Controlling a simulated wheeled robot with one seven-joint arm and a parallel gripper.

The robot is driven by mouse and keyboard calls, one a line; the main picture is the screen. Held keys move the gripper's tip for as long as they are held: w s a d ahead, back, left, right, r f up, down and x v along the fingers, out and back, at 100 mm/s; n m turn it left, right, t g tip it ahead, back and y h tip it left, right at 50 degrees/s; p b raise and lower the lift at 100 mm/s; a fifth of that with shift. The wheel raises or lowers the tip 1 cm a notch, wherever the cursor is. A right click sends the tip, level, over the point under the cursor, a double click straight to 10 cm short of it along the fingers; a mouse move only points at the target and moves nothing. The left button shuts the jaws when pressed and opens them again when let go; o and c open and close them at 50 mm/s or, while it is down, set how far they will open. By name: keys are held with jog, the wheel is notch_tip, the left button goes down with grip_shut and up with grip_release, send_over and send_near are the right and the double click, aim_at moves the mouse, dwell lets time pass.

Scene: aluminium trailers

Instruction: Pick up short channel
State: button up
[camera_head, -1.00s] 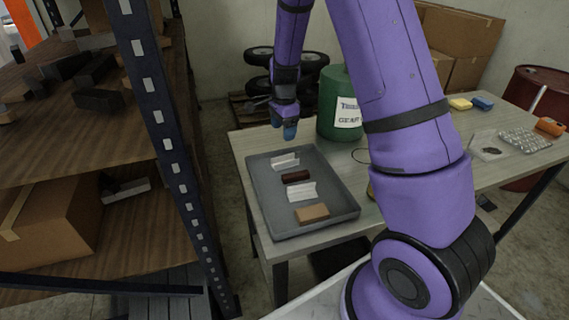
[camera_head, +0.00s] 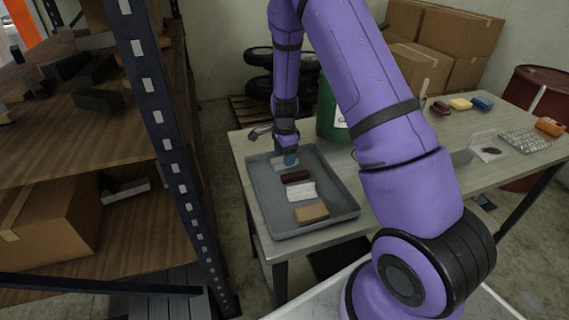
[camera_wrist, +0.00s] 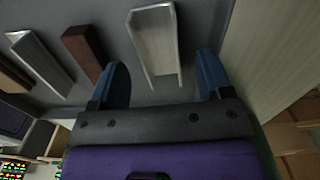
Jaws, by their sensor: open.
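A short pale metal channel (camera_wrist: 135,38) lies in the grey tray (camera_head: 340,227), U-shaped with its open side showing in the wrist view. In the head view this channel (camera_head: 279,165) is at the far end of the tray, partly hidden by my gripper (camera_head: 289,159). My gripper is open, and its two blue fingers in the wrist view (camera_wrist: 163,78) stand on either side of the channel's near end. A gap shows between each finger and the channel; nothing is held.
The tray also holds a dark brown bar (camera_head: 295,177), a second pale metal piece (camera_head: 301,191) and a tan block (camera_head: 311,213). A green drum (camera_head: 326,112) stands just behind the tray. A shelf upright (camera_head: 160,120) rises to the left.

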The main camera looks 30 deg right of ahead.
notch_tip(320, 180, down, 3)
jog(key=shift+r, duration=0.15)
jog(key=c, duration=1)
jog(key=shift+r, duration=0.1)
